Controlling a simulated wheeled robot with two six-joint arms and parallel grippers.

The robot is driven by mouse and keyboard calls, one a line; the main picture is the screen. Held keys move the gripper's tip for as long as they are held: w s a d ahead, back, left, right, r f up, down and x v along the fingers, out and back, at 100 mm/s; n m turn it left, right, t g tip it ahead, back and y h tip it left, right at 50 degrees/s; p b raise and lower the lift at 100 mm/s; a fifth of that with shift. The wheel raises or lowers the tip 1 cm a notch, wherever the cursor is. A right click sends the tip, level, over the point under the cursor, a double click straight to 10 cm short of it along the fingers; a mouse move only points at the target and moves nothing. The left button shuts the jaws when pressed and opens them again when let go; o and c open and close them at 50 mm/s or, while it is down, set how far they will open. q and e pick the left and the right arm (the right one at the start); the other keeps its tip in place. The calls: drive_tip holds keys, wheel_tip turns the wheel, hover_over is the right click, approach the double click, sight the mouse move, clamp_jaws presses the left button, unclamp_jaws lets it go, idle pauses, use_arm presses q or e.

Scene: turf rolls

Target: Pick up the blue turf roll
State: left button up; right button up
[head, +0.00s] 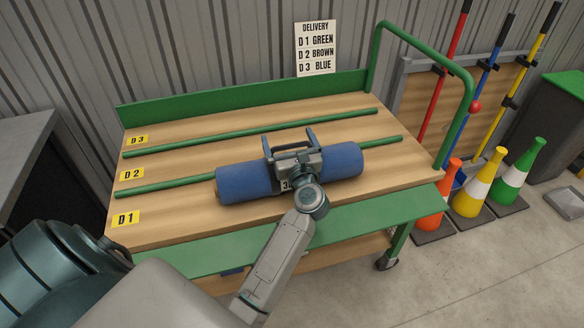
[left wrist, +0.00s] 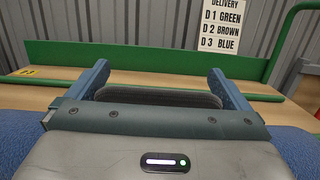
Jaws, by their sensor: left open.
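The blue turf roll (head: 241,184) lies lengthwise on the wooden cart top (head: 165,232), hiding part of the green rail between D1 and D2. A small pale tag on its front is mostly hidden by my left arm. My left gripper (head: 289,140) is over the middle of the roll, its two blue-grey fingers spread and pointing to the back of the cart. In the left wrist view, the roll (left wrist: 20,143) shows on both sides of the gripper (left wrist: 158,85). A dark rounded piece sits between the fingers; I cannot tell what it is. My right gripper is out of view.
Green rails (head: 250,132) divide the top into lanes marked D1, D2 and D3. A delivery sign (head: 315,49) pairs D1 green, D2 brown, D3 blue. A green hoop handle (head: 470,105) rises at the cart's right. Cones (head: 479,183) stand beyond it.

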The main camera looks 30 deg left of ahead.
use_arm(q)
drive_tip(key=c, duration=1.8)
drive_tip(key=shift+r, duration=0.1)
drive_tip(key=shift+r, duration=0.1)
